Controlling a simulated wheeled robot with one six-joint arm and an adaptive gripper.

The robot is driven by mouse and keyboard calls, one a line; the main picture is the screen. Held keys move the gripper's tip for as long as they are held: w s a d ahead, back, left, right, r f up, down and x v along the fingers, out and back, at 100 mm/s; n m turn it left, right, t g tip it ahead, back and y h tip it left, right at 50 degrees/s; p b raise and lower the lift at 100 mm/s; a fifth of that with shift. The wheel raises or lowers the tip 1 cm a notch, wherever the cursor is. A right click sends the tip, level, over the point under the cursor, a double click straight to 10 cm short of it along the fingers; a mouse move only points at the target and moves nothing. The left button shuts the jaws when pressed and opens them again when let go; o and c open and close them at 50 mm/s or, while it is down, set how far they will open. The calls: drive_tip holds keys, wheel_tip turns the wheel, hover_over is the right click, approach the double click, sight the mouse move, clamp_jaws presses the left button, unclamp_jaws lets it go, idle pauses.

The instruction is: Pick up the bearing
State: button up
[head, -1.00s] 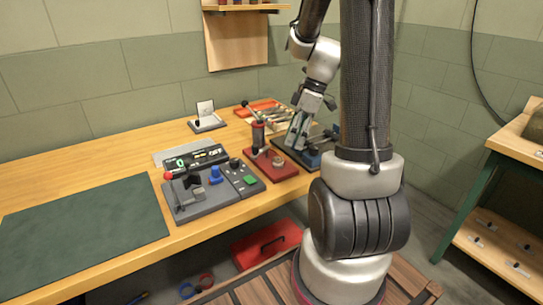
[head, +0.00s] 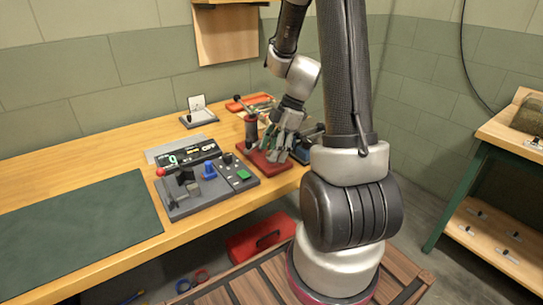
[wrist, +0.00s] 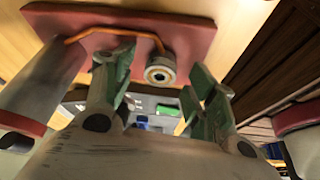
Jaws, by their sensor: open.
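The bearing (wrist: 160,72), a small metallic ring with a dark centre, sits on a red base plate (wrist: 60,18) in the wrist view. My gripper (wrist: 158,62) is open, with one green-padded finger on each side of the bearing and gaps between. In the head view my gripper (head: 276,150) is down over the red base plate (head: 250,154) and hides the bearing. I cannot tell how far the fingertips are above the plate.
A dark upright cylinder (head: 251,132) stands on the red plate, close left of my gripper. A grey control panel (head: 195,202) with a blue knob (head: 209,169) lies further left. The green mat (head: 80,225) is clear.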

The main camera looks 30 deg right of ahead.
drive_tip(key=shift+c, duration=0.2)
drive_tip(key=c, duration=1.2)
wheel_tip(320, 180, up, 10)
drive_tip(key=shift+s, duration=0.1)
